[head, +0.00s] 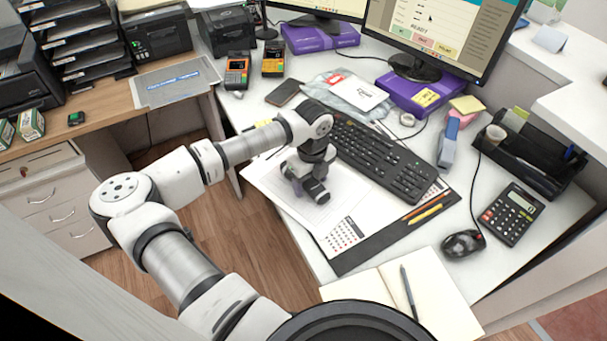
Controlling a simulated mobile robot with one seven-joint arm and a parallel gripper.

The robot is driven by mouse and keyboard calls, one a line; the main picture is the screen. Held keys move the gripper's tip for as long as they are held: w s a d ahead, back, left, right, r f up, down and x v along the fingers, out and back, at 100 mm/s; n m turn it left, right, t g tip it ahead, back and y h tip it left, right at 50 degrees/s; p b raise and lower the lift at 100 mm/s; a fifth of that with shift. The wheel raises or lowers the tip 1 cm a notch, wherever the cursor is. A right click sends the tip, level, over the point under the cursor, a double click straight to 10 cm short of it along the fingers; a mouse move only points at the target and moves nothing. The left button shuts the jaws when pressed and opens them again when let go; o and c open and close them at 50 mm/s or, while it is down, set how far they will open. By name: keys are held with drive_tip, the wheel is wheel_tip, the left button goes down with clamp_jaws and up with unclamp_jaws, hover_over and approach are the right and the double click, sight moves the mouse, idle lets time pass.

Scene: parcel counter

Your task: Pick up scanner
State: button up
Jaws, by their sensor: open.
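I cannot tell for certain which thing is the scanner. Two handheld devices with orange faces, the left one (237,74) and the right one (273,60), stand at the back left of the white desk. A grey-blue handheld object (448,143) stands right of the keyboard. My gripper (311,192) is open and points down over the paper desk pad, left of the keyboard. The wrist hides much of the space between its fingers, and no held object can be made out.
The keyboard (382,156) lies just right of my gripper. A phone (284,93), mouse (463,243), calculator (511,214), open notebook (398,290) and black organizer (530,158) lie around it. A monitor (440,38) stands behind. The desk pad (345,205) has bare room.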

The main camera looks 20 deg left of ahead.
drive_tip(key=c, duration=1.2)
